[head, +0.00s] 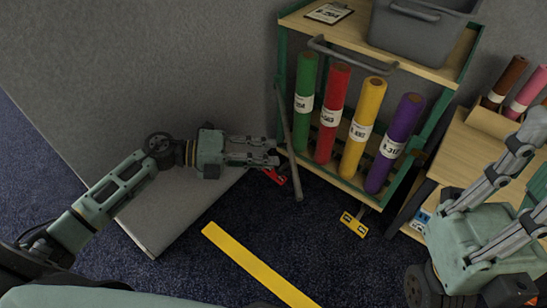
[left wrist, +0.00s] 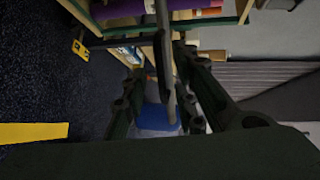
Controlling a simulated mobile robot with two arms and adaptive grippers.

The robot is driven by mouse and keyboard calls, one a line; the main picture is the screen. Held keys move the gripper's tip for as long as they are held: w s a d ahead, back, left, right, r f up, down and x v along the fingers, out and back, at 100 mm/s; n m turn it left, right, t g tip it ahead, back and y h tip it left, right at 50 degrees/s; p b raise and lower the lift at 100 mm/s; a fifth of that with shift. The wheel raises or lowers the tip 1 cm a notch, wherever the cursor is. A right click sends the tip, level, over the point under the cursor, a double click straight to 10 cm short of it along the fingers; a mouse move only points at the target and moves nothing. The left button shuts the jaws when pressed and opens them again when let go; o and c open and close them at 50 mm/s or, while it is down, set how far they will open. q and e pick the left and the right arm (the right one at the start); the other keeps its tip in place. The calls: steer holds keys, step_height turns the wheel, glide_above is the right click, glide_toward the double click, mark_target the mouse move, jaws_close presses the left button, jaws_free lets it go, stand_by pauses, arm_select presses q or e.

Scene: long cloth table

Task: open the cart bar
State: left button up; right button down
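The cart (head: 419,71) has green posts and wooden shelves and stands at the upper middle of the head view. A thin grey bar (head: 290,150) slants down beside its left front post, left of the colored rolls. My left gripper (head: 276,153) reaches in from the left, level, with its fingertips at the bar. In the left wrist view the bar (left wrist: 163,50) runs between the two fingers (left wrist: 158,112); they stand apart, and I see no firm grip on it. My right gripper (head: 530,180) is at the right edge with fingers spread, seemingly empty, partly cut off.
Green, red (head: 332,115), yellow and purple rolls stand in the cart; a grey bin (head: 415,35) and a label card sit on top. A grey handle (head: 350,55) crosses its front edge. A wooden rack (head: 465,150) is at right. Yellow tape (head: 255,262) marks the floor; grey wall is left.

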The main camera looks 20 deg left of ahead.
arm_select(q)
steer(key=shift+x, duration=1.45)
steer(key=shift+c, duration=0.5)
jaws_close()
steer(key=shift+a, duration=0.1)
